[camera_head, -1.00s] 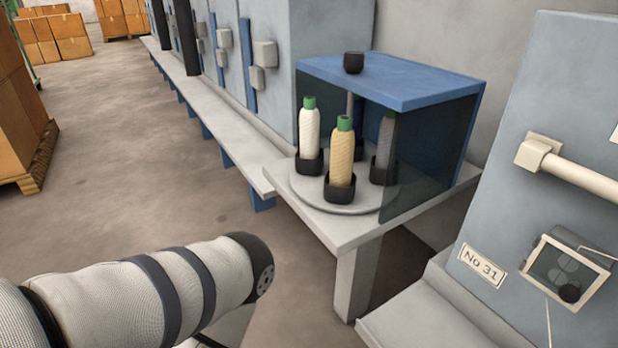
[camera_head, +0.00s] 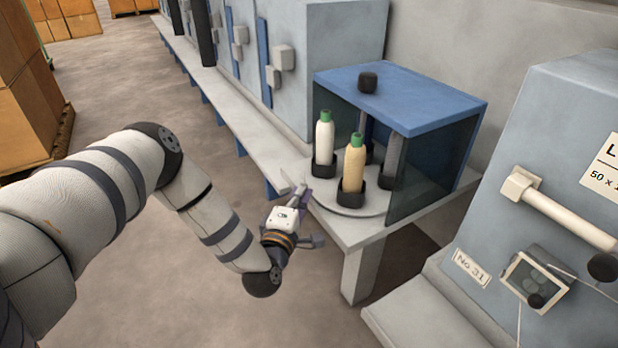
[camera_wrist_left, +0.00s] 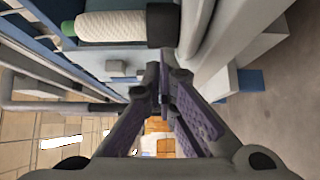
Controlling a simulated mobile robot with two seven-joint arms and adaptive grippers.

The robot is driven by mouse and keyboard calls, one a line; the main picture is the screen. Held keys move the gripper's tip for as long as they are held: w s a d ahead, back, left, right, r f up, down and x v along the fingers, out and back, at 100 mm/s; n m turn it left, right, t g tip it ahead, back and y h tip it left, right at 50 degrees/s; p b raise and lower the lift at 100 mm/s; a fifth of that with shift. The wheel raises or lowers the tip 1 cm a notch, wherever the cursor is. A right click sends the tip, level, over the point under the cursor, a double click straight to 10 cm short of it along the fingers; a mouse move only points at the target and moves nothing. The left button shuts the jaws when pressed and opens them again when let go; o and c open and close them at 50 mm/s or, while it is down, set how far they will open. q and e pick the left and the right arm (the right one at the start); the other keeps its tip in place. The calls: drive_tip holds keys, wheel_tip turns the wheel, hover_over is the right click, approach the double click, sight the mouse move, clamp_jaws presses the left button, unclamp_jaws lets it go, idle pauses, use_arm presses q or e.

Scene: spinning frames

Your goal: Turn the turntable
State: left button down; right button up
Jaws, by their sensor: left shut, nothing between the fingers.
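The turntable (camera_head: 374,205) is a pale grey disc on a bench end, partly under a blue-topped cabinet with dark clear sides. Dark holders on it carry a white bobbin (camera_head: 324,143), a yellow bobbin (camera_head: 354,168) and a grey one (camera_head: 392,155) behind the side panel, with another holder partly hidden. My left gripper (camera_head: 299,194) is at the disc's left front edge; I cannot tell whether it touches. Its purple-padded fingers meet, shut and empty, in the left wrist view (camera_wrist_left: 163,90). There a white bobbin (camera_wrist_left: 112,27) lies sideways in the picture, near the fingertips. My right gripper is out of view.
A black knob (camera_head: 368,83) sits on the cabinet's blue top (camera_head: 410,98). A long pale bench (camera_head: 235,118) runs away to the left. A grey machine (camera_head: 560,160) with a handle stands at the right. Stacked boxes (camera_head: 25,95) stand at the left; the floor between is clear.

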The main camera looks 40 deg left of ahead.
sight(311, 169)
use_arm(q)
drive_tip(key=x, duration=0.6)
drive_tip(key=shift+w+a+b, duration=0.1)
drive_tip(key=shift+w+b, duration=0.2)
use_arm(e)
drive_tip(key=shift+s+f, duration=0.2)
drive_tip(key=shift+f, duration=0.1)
use_arm(q)
drive_tip(key=shift+w+a+h, duration=0.1)
drive_tip(key=shift+a+h, duration=0.1)
drive_tip(key=shift+h, duration=0.1)
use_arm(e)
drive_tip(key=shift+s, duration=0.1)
